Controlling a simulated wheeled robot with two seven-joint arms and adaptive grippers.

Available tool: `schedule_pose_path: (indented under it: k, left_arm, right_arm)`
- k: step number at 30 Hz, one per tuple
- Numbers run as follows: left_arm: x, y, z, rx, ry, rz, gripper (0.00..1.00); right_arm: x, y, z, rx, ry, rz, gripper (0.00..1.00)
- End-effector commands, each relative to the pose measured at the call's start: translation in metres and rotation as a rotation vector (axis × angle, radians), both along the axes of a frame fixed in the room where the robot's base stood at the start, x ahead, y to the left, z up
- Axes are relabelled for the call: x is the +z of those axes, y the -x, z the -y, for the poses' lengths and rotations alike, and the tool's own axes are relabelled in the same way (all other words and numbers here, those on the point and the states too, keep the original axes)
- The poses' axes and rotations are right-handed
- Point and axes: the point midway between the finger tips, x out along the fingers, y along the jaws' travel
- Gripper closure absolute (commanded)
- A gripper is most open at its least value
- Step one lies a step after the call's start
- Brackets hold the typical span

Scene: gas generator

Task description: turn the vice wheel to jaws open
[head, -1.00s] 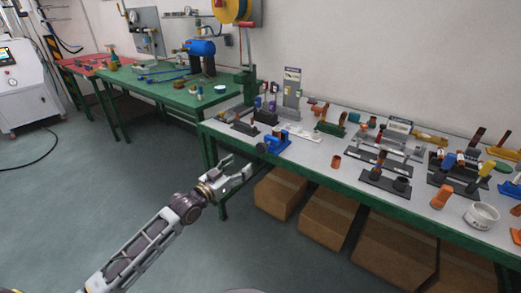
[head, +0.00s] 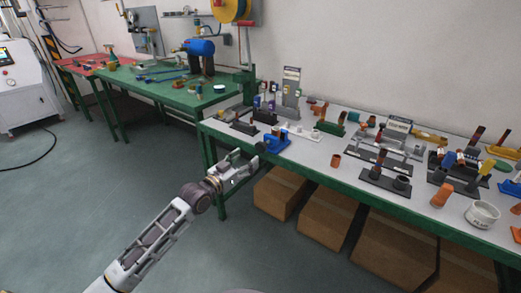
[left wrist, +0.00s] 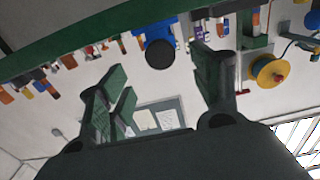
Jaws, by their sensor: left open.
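The small blue vice (head: 277,142) stands at the left front edge of the grey-topped bench, with its dark round wheel (head: 260,147) facing my arm. In the left wrist view the blue vice body (left wrist: 158,30) is at the top, and the black wheel (left wrist: 160,54) shows as a disc in front of it. My left gripper (head: 252,158) is open and empty, right beside the wheel in the head view. In the left wrist view its fingers (left wrist: 158,65) are spread with the wheel appearing between the tips; contact cannot be told. My right gripper is out of view.
A green table (head: 175,95) is behind on the left.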

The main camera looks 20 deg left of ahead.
Motion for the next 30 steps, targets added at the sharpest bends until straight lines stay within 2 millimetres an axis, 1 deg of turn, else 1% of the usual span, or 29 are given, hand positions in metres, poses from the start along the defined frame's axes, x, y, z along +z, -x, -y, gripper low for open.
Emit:
schedule_pose_path:
  k: [15, 30]
  left_arm:
    - [0.0, -0.034, 0.012, 0.0, 0.0, 0.001, 0.35]
    - [0.0, -0.068, 0.025, -0.001, 0.0, 0.0, 0.35]
  right_arm:
    - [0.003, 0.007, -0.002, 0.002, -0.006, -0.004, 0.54]
    - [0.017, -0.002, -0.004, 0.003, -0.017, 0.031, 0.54]
